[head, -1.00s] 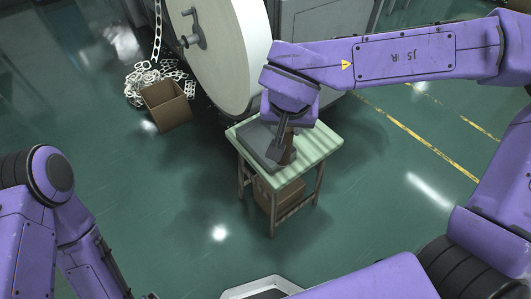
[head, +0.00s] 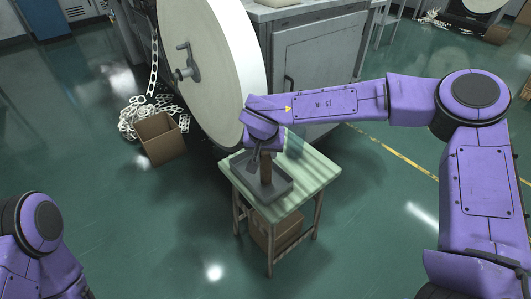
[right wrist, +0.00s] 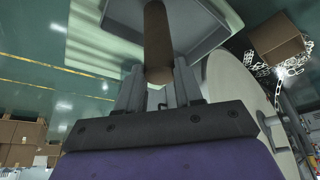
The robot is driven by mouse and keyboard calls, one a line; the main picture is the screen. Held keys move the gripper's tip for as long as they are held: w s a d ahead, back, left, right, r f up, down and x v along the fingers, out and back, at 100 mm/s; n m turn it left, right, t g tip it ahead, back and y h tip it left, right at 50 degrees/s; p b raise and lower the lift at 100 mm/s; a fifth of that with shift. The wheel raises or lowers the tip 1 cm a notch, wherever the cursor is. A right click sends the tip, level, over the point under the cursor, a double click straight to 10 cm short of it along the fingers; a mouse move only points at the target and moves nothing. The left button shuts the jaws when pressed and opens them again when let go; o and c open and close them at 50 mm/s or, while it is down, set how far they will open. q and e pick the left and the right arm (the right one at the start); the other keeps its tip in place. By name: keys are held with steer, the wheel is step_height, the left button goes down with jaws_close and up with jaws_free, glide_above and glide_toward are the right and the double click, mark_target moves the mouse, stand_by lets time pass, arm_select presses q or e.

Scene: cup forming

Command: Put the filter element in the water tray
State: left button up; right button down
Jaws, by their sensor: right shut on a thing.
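The filter element (head: 265,168) is a brown cylinder, held upright in my right gripper (head: 264,152). In the head view its lower end shows against the inside of the grey water tray (head: 279,191); I cannot tell whether it touches the tray floor. In the right wrist view the filter element (right wrist: 157,40) sits between the two fingers of my right gripper (right wrist: 158,75) and extends away over the tray (right wrist: 205,20). The fingers are shut on it. My left arm shows at the lower left of the head view, but its gripper is out of frame.
The tray stands on a small green-topped table (head: 318,176) with a cardboard box (head: 275,232) on its lower shelf. A large pale drum (head: 215,70) stands close behind. Floor in front is clear.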

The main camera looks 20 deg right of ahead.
steer(key=shift+r, duration=0.1)
steer(key=c, duration=0.7)
jaws_free()
steer(key=shift+c, duration=0.2)
steer(key=shift+r, duration=0.2)
steer(key=p+v, duration=0.2)
steer(key=v, duration=0.9)
steer(key=shift+s+r+p, duration=0.3)
steer(key=shift+p, duration=0.1)
steer(key=shift+a, duration=0.1)
